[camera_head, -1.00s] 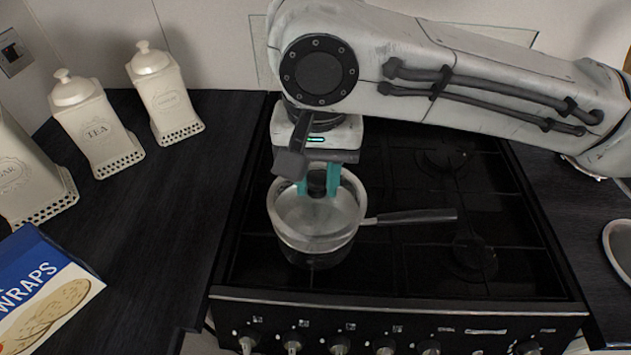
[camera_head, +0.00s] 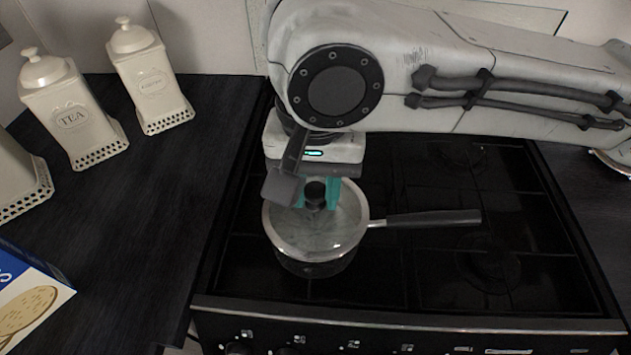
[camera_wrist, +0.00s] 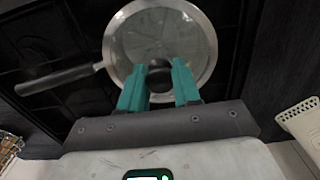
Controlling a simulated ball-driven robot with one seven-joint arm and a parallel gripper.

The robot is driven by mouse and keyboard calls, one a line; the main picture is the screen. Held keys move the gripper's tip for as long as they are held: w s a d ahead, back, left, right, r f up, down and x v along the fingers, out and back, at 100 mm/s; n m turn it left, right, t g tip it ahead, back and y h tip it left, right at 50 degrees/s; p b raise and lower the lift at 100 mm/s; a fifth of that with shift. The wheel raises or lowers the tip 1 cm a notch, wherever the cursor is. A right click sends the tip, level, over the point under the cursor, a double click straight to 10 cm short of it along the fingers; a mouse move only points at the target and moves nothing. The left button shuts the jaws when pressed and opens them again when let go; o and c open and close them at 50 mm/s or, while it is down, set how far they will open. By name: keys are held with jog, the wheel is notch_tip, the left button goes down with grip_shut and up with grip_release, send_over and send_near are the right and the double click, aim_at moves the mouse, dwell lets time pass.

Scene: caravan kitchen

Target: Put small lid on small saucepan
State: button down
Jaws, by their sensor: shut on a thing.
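The small saucepan (camera_head: 435,218) stands on the hob with its dark handle pointing right in the head view. In the wrist view its handle (camera_wrist: 62,80) points left. The small lid (camera_head: 308,232) is clear glass with a metal rim and a black knob. It lies level over the pan mouth, its rim closely matching the pan's outline; I cannot tell if it is fully seated. My gripper (camera_head: 317,193) is shut on the lid's knob from above, with teal fingers on both sides. The wrist view shows the lid (camera_wrist: 150,38) beyond my gripper (camera_wrist: 160,82).
The black hob (camera_head: 420,275) has free room to the right of the pan. Cream canisters (camera_head: 72,118) and a wraps box (camera_head: 30,300) stand on the dark counter (camera_head: 135,220) to the left. A wall rises behind the hob.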

aim_at(315, 191)
jog(key=c, duration=0.8)
grip_release()
notch_tip(315, 191, up, 12)
jog(key=p, duration=0.1)
jog(key=shift+r, duration=0.2)
jog(key=shift+s, duration=0.1)
